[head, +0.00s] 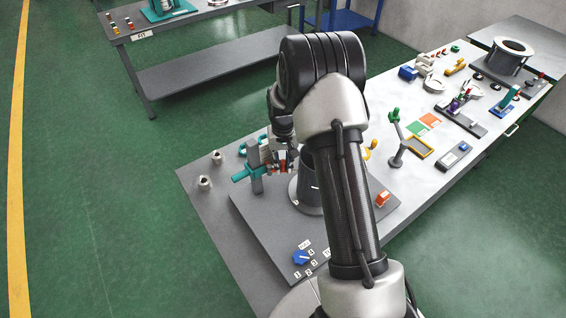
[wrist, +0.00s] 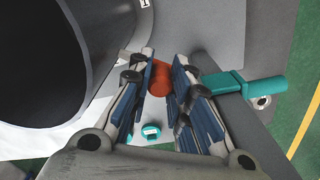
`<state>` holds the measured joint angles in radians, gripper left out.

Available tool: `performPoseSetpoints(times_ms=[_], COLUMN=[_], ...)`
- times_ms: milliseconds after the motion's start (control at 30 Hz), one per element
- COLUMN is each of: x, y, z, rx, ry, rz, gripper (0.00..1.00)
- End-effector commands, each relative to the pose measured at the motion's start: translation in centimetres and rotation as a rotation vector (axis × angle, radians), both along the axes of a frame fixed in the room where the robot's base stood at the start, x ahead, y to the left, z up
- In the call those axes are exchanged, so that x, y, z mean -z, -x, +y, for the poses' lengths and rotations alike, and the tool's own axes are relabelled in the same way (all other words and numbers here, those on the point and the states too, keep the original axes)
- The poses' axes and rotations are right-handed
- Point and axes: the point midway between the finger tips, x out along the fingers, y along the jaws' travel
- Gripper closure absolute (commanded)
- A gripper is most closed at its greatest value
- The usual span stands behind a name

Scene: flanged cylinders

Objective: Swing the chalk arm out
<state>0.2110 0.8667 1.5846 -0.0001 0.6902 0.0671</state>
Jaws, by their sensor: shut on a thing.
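My gripper (head: 284,158) is low over the near end of the bench, just left of a grey flanged cylinder (head: 305,188). In the wrist view the blue-padded fingers (wrist: 164,62) are closed on a red-orange rounded piece (wrist: 160,80). This may be part of the chalk arm; the fingers hide much of it. A teal bar (wrist: 250,84) sticks out to the right beside the fingers, and it also shows in the head view (head: 241,175) by a grey upright post (head: 256,173). The cylinder's open dark mouth (wrist: 50,55) fills the wrist view's left side.
A blue knob (head: 301,257) with number tags and an orange block (head: 383,198) sit on the dark base plate (head: 262,225). Two small metal posts (head: 204,183) stand at the bench's left edge. Several tools crowd the bench behind my arm. Open green floor lies left.

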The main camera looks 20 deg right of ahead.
Motion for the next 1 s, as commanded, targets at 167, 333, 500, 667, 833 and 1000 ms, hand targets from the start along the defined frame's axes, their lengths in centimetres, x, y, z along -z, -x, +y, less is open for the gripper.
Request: performPoseSetpoints(times_ms=[167,333,500,667,833,1000], x=[0.0,0.0,0.0,0.1,0.0,0.0], y=[0.0,0.0,0.2,0.6,1.1,1.6], z=[0.0,0.0,0.1,0.4,0.8,1.3], rx=[0.0,0.009,0.058,0.152,0.298,0.459], ry=[0.0,0.0,0.0,0.0,0.0,0.0], rz=[0.0,0.0,0.0,0.0,0.0,0.0], gripper=[1.0,1.0,1.0,1.0,1.0,1.0])
